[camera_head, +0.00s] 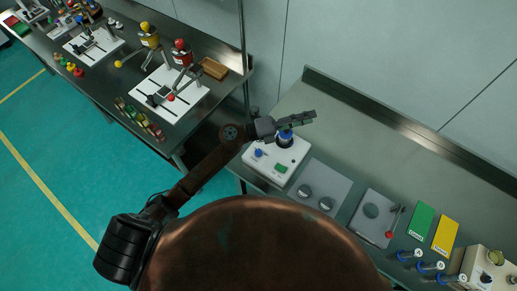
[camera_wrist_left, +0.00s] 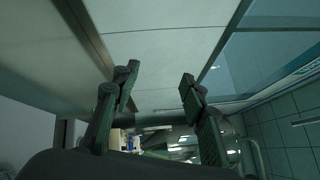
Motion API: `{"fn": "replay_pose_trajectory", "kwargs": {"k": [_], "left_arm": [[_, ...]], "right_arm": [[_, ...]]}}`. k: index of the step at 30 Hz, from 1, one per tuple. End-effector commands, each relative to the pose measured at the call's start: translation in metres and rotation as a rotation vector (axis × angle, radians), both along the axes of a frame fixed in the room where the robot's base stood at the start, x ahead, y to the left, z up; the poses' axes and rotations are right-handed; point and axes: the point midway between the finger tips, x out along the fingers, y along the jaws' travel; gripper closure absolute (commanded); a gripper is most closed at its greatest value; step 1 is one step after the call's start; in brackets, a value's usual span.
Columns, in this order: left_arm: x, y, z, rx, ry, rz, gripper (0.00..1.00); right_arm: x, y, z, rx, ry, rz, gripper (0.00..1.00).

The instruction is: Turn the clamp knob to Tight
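The white sieve machine (camera_head: 262,167) stands on the right-hand bench in the head view. A small blue knob (camera_head: 258,153) sits on its top left, and a green panel (camera_head: 281,168) is near its front. A dark round piece with a blue top (camera_head: 286,136) stands at its back, partly covered by my left gripper. I cannot tell which blue part is the clamp knob, and no Tight mark is readable. My left gripper (camera_head: 309,117) is just above and behind the blue-topped piece, pointing right. In the left wrist view its fingers (camera_wrist_left: 160,81) are apart with nothing between them.
A grey plate with two round dials (camera_head: 304,190) and a plate with a grey disc (camera_head: 371,211) lie to the right. Green (camera_head: 422,220) and yellow (camera_head: 445,236) blocks are further right. The bench behind them (camera_head: 400,150) is clear. A metal post (camera_head: 243,60) stands behind my left arm.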

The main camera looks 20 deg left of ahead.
Motion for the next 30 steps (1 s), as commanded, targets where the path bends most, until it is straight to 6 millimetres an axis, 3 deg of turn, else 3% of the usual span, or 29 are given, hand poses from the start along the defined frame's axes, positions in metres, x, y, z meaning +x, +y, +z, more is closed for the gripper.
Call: {"fn": "replay_pose_trajectory", "kwargs": {"k": [1, 3, 5, 8, 12, 15, 18, 23, 30], "left_arm": [[-0.020, -0.025, -0.002, 0.137, -0.093, -0.128, 0.60], [-0.050, -0.048, -0.024, 0.348, -0.207, -0.307, 0.60], [-0.069, -0.052, -0.051, 0.539, -0.284, -0.450, 0.60], [-0.085, -0.027, -0.099, 0.870, -0.366, -0.657, 0.60], [-0.076, 0.045, -0.140, 1.290, -0.380, -0.858, 0.60], [-0.063, 0.096, -0.146, 1.514, -0.344, -0.935, 0.60], [-0.053, 0.131, -0.144, 1.657, -0.298, -0.975, 0.60], [-0.049, 0.152, -0.146, 1.740, -0.261, -0.997, 0.60], [-0.050, 0.152, -0.180, 1.739, -0.260, -0.999, 0.60]], "right_arm": [[0.000, 0.000, 0.003, 0.000, -0.001, 0.000, 0.43], [0.001, 0.000, 0.005, 0.000, -0.001, 0.000, 0.43], [0.001, 0.000, 0.007, -0.001, -0.001, 0.000, 0.43], [0.002, 0.000, 0.011, -0.001, -0.002, 0.000, 0.43], [0.004, 0.000, 0.014, 0.000, -0.005, 0.001, 0.43], [0.005, 0.000, 0.016, 0.000, -0.007, 0.001, 0.43], [0.006, 0.000, 0.017, 0.000, -0.008, 0.001, 0.43], [0.007, 0.000, 0.019, 0.000, -0.009, 0.001, 0.43], [0.007, 0.000, 0.027, 0.000, -0.010, 0.001, 0.43]]}}
